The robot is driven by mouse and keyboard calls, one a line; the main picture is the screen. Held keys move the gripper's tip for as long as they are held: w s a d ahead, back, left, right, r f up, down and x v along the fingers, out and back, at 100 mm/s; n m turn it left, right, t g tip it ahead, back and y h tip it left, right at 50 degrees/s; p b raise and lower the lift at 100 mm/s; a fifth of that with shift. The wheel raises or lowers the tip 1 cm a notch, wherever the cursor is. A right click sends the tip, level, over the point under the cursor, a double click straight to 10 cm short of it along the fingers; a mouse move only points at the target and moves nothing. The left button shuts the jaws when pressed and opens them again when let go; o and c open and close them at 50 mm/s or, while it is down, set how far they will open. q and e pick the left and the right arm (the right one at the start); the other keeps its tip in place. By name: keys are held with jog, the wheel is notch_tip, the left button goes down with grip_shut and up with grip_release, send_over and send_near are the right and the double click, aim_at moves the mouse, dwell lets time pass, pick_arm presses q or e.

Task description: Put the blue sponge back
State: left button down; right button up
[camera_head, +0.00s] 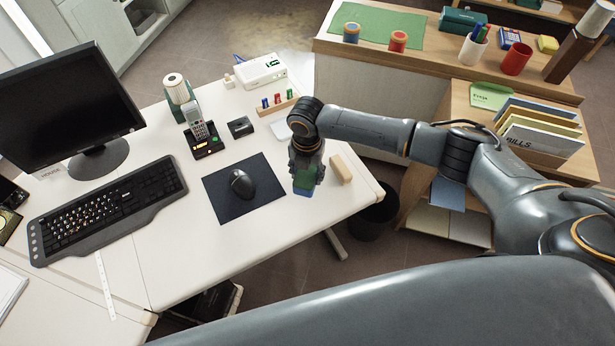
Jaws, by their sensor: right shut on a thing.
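My right gripper (305,182) is over the right part of the white desk (255,262), near its right edge, pointing down. It is shut on a small block with a green upper part and a blue lower part, which I take to be the blue sponge (302,192). The fingers hide part of it, and I cannot tell whether it touches the desk. My left gripper is not in view.
A tan block (341,168) stands just right of the gripper. A mouse (242,183) on a dark mat (219,209) is to the left. Behind, a wooden counter (432,49) holds a green mat (374,21), a red cup (516,59) and a yellow sponge-like block (547,43).

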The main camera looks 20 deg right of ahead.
aim_at(308, 179)
jog(key=shift+w+d+f, duration=0.15)
jog(key=shift+f, duration=0.15)
notch_tip(308, 179, down, 2)
jog(key=shift+f+p, duration=0.1)
jog(key=shift+p, duration=0.4)
jog(key=shift+f, duration=0.45)
jog(key=o, duration=1.1)
jog(key=shift+r, duration=0.1)
notch_tip(308, 179, up, 12)
jog(key=shift+f+b, duration=0.1)
jog(key=shift+b, duration=0.7)
